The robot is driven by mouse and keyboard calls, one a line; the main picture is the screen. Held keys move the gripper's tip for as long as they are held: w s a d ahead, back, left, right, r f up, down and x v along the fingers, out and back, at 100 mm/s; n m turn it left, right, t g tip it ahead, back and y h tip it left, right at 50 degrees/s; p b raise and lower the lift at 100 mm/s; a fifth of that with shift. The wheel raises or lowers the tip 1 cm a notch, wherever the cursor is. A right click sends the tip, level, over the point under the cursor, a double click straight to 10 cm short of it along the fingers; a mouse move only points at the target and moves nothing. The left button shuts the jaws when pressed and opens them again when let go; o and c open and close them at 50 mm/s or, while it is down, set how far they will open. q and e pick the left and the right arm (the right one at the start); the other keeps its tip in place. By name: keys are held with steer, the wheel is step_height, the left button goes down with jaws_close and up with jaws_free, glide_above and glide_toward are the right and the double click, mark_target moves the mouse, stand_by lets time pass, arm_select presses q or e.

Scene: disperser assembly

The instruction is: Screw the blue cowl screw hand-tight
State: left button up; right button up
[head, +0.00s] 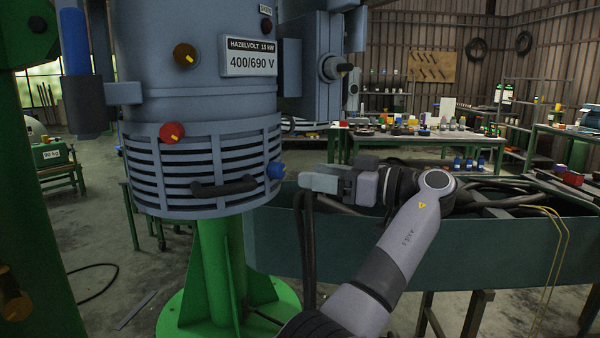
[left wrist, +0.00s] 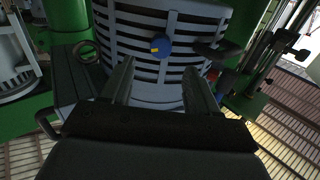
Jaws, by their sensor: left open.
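The blue cowl screw (head: 276,170) sits at the right side of the slotted cowl (head: 205,168), low on the grey motor. In the left wrist view the blue screw (left wrist: 159,46) is a round knob with a small yellow mark, beyond and roughly between the fingertips. My left gripper (head: 306,182) is just right of the screw in the head view, with its fingers pointing at it and a small gap between. In the left wrist view my left gripper (left wrist: 158,75) is open, with nothing between its fingers. How far the screw is seated cannot be told. My right gripper is not in view.
A red knob (head: 172,132) and a brass knob (head: 186,56) are on the motor, with a dark handle (head: 224,187) on the cowl. A green pedestal (head: 217,270) stands below. A large teal trough (head: 400,245) with dark hoses lies behind my left arm.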

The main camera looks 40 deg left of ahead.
mark_target(282, 169)
arm_select(q)
steer(key=p+x, duration=0.1)
steer(key=x, duration=0.4)
steer(key=shift+s+a+r, duration=0.1)
steer(key=shift+s+a, duration=0.05)
steer(key=shift+a, duration=0.15)
steer(key=shift+s+a, duration=0.2)
steer(key=shift+a, duration=0.5)
steer(key=c, duration=1)
